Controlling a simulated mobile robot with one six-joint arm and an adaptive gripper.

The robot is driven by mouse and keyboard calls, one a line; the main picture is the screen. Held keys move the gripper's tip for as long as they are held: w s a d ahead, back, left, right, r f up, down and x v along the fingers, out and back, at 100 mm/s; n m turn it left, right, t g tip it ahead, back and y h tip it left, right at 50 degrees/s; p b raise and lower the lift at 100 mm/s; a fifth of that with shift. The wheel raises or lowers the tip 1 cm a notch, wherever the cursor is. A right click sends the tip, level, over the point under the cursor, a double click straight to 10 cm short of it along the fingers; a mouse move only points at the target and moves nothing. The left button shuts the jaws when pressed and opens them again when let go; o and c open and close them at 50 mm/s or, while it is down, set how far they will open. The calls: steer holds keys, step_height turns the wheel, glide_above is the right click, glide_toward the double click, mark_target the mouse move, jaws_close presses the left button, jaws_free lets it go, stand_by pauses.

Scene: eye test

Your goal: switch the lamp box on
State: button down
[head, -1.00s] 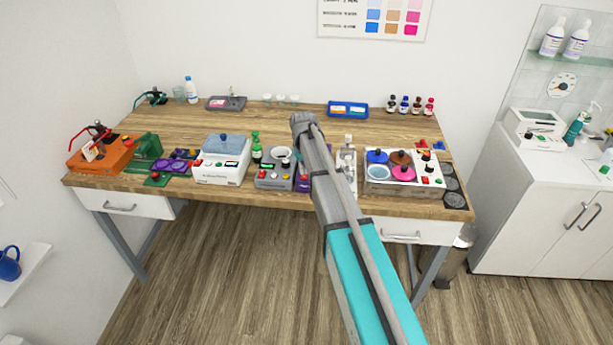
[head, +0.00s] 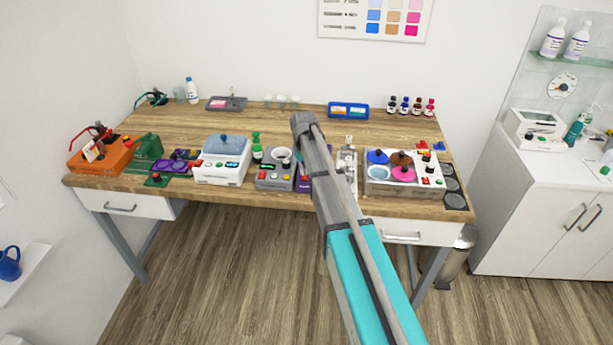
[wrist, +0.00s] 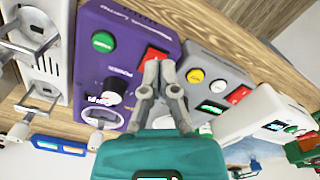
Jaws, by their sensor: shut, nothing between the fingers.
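The lamp box is a purple case (wrist: 88,62) with "Lamp" in its lettering, seen close up in the wrist view. On its face are a green button (wrist: 103,42), a white-topped black knob (wrist: 117,86) and a red rocker switch (wrist: 152,58). My gripper (wrist: 162,68) is shut and empty, its fingertips over the box's edge at the red switch and partly covering it. I cannot tell whether they touch, or which way the switch is set. In the head view only a purple sliver of the box (head: 304,184) shows beside my arm, and my gripper is hidden.
A grey device (wrist: 212,68) with yellow and white buttons and its own red switch stands close beside the lamp box. A white device with metal parts (wrist: 38,50) is on the other side.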

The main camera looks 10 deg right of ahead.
mark_target(304, 182)
steer(key=shift+f+b, duration=1.4)
steer(key=shift+f, duration=0.05)
stand_by(1.5)
steer(key=shift+r, duration=0.1)
steer(key=shift+r+p, duration=3.5)
steer(key=shift+p, duration=0.05)
steer(key=s+m, duration=0.2)
steer(key=s, duration=2.7)
steer(key=shift+d+f+b, duration=0.35)
steer(key=shift+d, duration=0.05)
steer(key=shift+d, duration=0.1)
